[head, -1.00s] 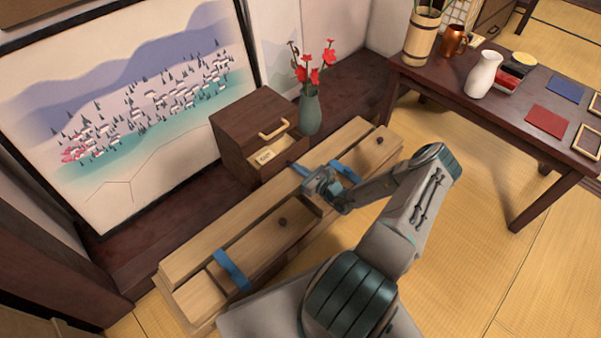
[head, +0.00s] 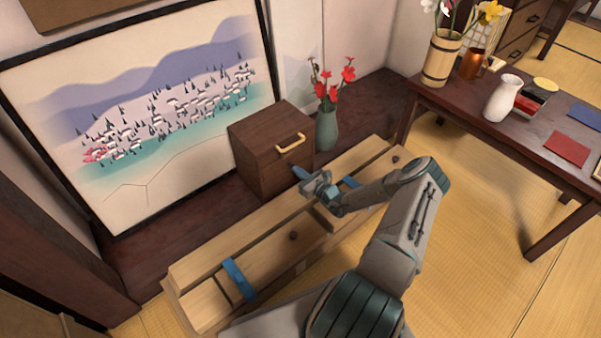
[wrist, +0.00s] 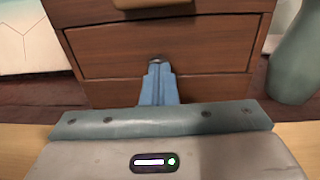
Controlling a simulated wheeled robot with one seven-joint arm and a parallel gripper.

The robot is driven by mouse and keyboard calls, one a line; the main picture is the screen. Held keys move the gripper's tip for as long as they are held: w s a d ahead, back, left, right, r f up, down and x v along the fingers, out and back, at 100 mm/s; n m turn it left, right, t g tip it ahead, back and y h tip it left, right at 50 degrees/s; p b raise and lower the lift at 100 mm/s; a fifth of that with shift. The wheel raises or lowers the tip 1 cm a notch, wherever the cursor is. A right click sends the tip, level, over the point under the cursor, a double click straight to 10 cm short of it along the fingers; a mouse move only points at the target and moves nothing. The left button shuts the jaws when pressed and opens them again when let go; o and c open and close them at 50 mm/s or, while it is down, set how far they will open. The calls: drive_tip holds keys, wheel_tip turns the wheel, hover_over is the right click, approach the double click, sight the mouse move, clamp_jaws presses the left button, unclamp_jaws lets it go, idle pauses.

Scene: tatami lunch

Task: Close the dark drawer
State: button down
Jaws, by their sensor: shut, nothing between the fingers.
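The small dark wooden cabinet (head: 262,140) stands on the dark ledge at the back, with a pale handle (head: 291,143) high on its front. The dark drawer's front (wrist: 105,66) fills the middle of the wrist view and looks flush with the cabinet. No open inside of the drawer shows. My gripper (head: 298,172) is shut and empty, with its blue fingers pointing at the cabinet. In the wrist view the fingertips (wrist: 159,64) are at the middle of the drawer front; I cannot tell if they touch it.
A green vase (head: 327,127) with red flowers stands right of the cabinet. A long wooden box (head: 205,270) with blue straps (head: 238,279) lies below my arm. A low table (head: 480,135) with a white jug (head: 502,98) is at right. A framed landscape (head: 140,100) stands behind.

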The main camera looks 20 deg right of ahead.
drive_tip(key=p+v, duration=0.4)
drive_tip(key=v, duration=1)
drive_tip(key=s+a+r+n+g+y+p, duration=0.15)
drive_tip(key=a+r+n+g+p, duration=0.45)
drive_tip(key=r, duration=0.7)
drive_tip(key=s+a+r+n+g+y+p, duration=0.15)
drive_tip(key=a+r+n+g+p, duration=0.45)
drive_tip(key=r, duration=0.8)
drive_tip(key=a+r+n+g+y+p, duration=0.2)
drive_tip(key=a+r+n+g+p, duration=0.15)
drive_tip(key=r+n, duration=0.7)
drive_tip(key=s+a+r+n+h+p, duration=0.1)
drive_tip(key=s+r+n+h+p, duration=0.2)
drive_tip(key=r, duration=1)
drive_tip(key=s+a+r+n+t+h+p, duration=0.1)
drive_tip(key=s+a+r+n+h+p, duration=0.1)
drive_tip(key=s+r+p, duration=0.5)
drive_tip(key=s+a+r+n+h+p, duration=0.2)
drive_tip(key=s+r, duration=0.7)
drive_tip(key=r, duration=0.9)
drive_tip(key=n+h+p, duration=0.2)
drive_tip(key=h+p, duration=0.1)
drive_tip(key=p, duration=0.1)
drive_tip(key=shift+r+t+h, duration=0.35)
drive_tip(key=shift+r+h, duration=0.05)
drive_tip(key=shift+s+a, duration=0.1)
drive_tip(key=shift+s, duration=0.05)
